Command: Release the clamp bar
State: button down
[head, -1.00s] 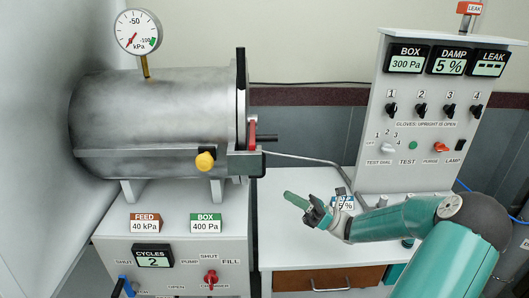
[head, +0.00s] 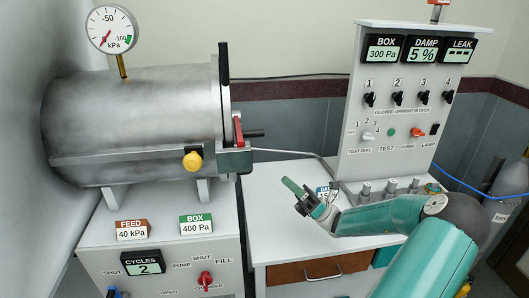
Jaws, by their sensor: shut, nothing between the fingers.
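The steel cylinder chamber (head: 140,120) lies on its side on a white cabinet at the left. At its right end is the door, seen edge-on, with a dark upright bar (head: 223,65) rising above it. A red lever (head: 237,131) stands upright there, with a black handle (head: 255,133) pointing right. I cannot tell which of these parts is the clamp bar. A yellow knob (head: 194,161) sits on the chamber's front below. My gripper (head: 291,186) has green fingers, is shut and empty, and is to the right of and below the door, apart from it.
A pressure gauge (head: 109,29) stands on top of the chamber. The cabinet below has a red knob (head: 205,279) and a CYCLES display (head: 142,263). A switch panel (head: 400,110) rises at the right behind my arm. A white bench (head: 285,225) with a drawer lies below my gripper.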

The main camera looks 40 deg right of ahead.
jog(key=d+r+x, duration=0.1)
jog(key=d+x, duration=0.1)
jog(key=x, duration=1.1)
jog(key=shift+s+r, duration=0.25)
jog(key=shift+r, duration=0.15)
jog(key=shift+r+m, duration=0.15)
jog(key=shift+m, duration=0.15)
